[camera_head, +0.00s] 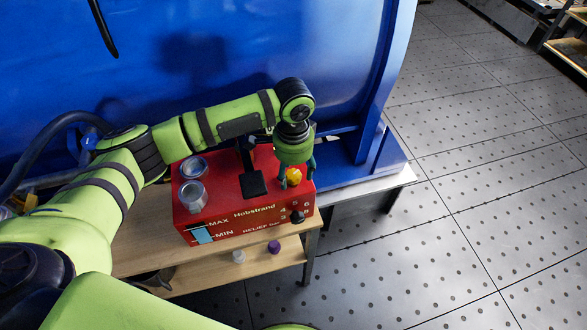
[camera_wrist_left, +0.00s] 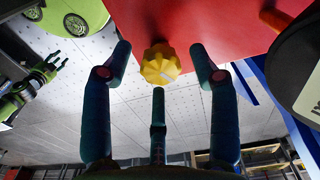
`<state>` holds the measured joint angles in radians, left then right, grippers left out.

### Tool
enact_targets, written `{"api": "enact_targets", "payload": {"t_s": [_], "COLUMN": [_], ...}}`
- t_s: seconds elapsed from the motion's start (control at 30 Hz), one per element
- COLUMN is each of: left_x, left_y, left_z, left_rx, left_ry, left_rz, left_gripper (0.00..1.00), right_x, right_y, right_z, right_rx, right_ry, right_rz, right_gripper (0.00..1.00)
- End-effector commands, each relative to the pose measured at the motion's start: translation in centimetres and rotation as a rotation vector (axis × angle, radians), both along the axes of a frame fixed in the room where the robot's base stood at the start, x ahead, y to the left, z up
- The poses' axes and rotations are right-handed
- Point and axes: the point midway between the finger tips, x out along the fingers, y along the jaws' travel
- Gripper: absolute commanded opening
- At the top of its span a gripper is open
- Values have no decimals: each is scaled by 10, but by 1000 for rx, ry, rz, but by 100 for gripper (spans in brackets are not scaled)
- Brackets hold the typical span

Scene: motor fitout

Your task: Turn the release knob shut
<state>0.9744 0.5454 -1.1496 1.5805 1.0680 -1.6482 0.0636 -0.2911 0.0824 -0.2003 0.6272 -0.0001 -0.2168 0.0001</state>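The yellow release knob (camera_head: 293,176) sits at the right end of the red hydraulic unit (camera_head: 252,212). In the left wrist view the scalloped knob (camera_wrist_left: 160,64) stands out from the red face (camera_wrist_left: 215,30). My left gripper (camera_head: 296,168) is over the knob, its fingers pointing down. In the wrist view the left gripper (camera_wrist_left: 160,60) is open, with two fingers on either side of the knob and the third below it. Gaps show between fingers and knob. My right gripper (camera_wrist_left: 50,66) shows small at the wrist view's left edge, fingers spread and empty.
A black relief dial (camera_head: 297,216) is on the unit's front, below the knob. A black lever pad (camera_head: 253,184) and a metal cap (camera_head: 193,195) are to the left. The wooden bench (camera_head: 140,236) holds the unit; a blue tank (camera_head: 200,70) stands behind. Floor at right is clear.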

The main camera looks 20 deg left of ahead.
Motion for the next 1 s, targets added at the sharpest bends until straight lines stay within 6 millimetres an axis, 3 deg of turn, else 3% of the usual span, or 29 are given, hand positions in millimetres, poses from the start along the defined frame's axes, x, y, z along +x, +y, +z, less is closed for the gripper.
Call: {"api": "enact_targets", "payload": {"t_s": [0.03,0.13,0.57,1.0], "left_x": [0,0,-1,-1], "left_y": [0,0,0,0], "left_z": [0,0,2,4], "left_rx": [0,0,1,1], "left_ry": [0,0,4,6], "left_rz": [0,0,-42,-364], "left_gripper": [44,4,4,4], "right_x": [-1,-3,-14,-13], "right_y": [0,0,0,3], "right_z": [0,0,6,41], "right_rx": [0,0,-2,2], "right_ry": [2,5,24,23], "right_rz": [0,0,-1,-3], "right_gripper": [40,40,40,40]}}
